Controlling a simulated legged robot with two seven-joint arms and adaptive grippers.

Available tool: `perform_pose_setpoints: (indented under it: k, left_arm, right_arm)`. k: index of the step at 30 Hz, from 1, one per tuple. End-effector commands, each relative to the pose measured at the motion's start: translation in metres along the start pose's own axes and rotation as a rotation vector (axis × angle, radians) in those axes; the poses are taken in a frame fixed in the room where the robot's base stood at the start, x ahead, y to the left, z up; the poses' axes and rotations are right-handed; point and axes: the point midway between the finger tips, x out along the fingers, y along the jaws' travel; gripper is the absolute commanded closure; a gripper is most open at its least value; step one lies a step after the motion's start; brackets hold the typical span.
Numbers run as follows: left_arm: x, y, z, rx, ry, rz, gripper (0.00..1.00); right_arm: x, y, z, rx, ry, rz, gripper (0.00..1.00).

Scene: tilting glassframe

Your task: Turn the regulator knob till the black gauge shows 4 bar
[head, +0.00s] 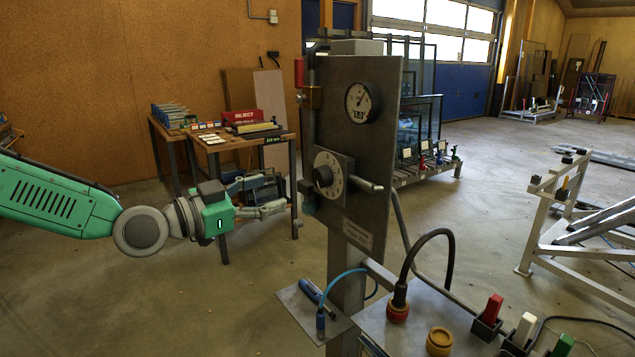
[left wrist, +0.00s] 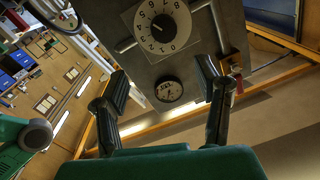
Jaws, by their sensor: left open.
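The regulator knob (head: 323,176) is dark and round, on a pale numbered dial on the grey upright panel (head: 380,150). The knob also shows in the left wrist view (left wrist: 163,28), upside down, near the top. The gauge (head: 360,102) has a pale face and dark rim and sits above the knob; it also shows in the left wrist view (left wrist: 169,90). Its needle is too small to read reliably. My left gripper (head: 268,195) is open and empty, left of the knob and apart from it. Its two fingers show in the left wrist view (left wrist: 162,85). My right gripper is out of view.
A grey bar (head: 367,185) sticks out beside the dial. A red-handled valve (head: 299,72) is on the panel's left edge. Hoses and a blue-handled tool (head: 312,292) are below. A workbench (head: 225,145) stands behind my gripper. A white frame (head: 565,215) is at right.

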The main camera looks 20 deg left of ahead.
Motion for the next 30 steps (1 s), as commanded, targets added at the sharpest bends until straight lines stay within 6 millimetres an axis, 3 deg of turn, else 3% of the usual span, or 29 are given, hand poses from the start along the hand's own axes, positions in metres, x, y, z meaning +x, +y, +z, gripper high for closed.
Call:
perform_pose_setpoints:
  k: [5, 18, 24, 30]
  left_arm:
    - [0.023, -0.004, 0.007, -0.006, 0.001, 0.000, 0.42]
    - [0.109, -0.006, 0.007, -0.011, 0.002, -0.002, 0.42]
    - [0.125, -0.007, 0.007, -0.012, 0.003, -0.003, 0.42]
    - [0.127, -0.007, 0.006, -0.013, 0.003, -0.003, 0.42]
  right_arm:
    - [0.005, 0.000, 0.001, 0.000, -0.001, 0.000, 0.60]
    - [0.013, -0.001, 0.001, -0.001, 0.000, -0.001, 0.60]
    - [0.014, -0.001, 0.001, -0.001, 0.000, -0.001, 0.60]
    - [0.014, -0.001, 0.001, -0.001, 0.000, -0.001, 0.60]
